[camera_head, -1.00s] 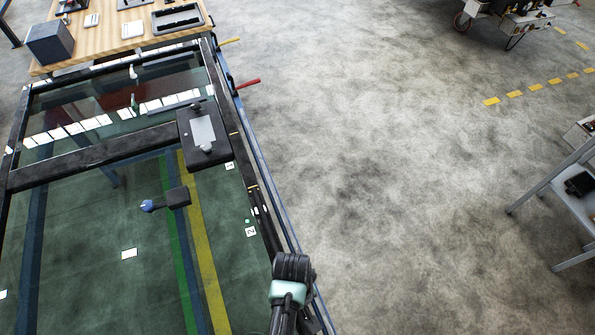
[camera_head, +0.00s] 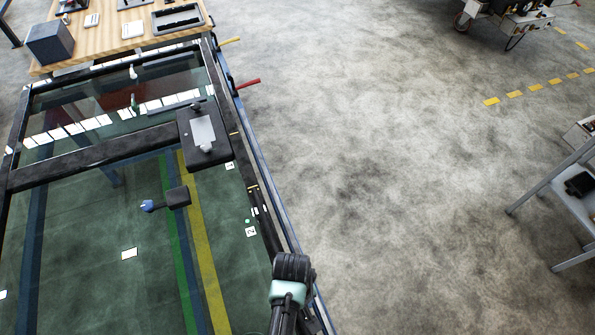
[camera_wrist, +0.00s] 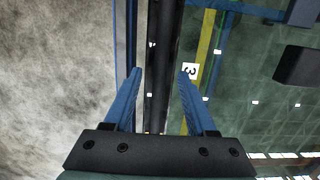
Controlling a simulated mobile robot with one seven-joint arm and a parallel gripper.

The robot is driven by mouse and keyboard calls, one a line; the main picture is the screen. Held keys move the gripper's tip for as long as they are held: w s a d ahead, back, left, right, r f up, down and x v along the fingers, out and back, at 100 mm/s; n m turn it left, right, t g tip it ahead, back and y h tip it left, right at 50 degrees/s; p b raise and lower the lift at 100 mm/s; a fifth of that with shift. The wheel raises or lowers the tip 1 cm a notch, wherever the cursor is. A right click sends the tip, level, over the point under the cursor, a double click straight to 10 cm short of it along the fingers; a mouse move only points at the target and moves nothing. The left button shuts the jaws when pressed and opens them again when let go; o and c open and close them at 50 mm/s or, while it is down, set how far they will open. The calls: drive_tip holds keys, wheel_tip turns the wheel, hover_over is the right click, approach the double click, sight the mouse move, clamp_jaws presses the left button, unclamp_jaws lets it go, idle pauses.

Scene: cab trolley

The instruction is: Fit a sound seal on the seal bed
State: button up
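My gripper (camera_wrist: 160,74) is open and shows only in the wrist view. Its two blue fingers stand apart, with a black frame rail (camera_wrist: 163,45) running behind the gap, and nothing is held. In the head view, the same kind of black rail (camera_head: 239,160) runs down the right side of a glass panel (camera_head: 90,235). Small white pieces (camera_head: 255,211) lie on or beside this rail, too small to identify. I cannot make out a seal or the seal bed for certain.
A black box with a grey plate (camera_head: 203,130) sits on the frame. A dark block with a blue knob (camera_head: 178,197) is over the glass. Numbered tags (camera_head: 250,232) lie beside the rail. A wooden table (camera_head: 120,40) holds trays at the back.

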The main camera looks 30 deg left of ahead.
wheel_tip(320, 180, up, 13)
drive_tip(key=w+a, duration=0.1)
idle(0.6)
drive_tip(key=shift+a+f, duration=0.1)
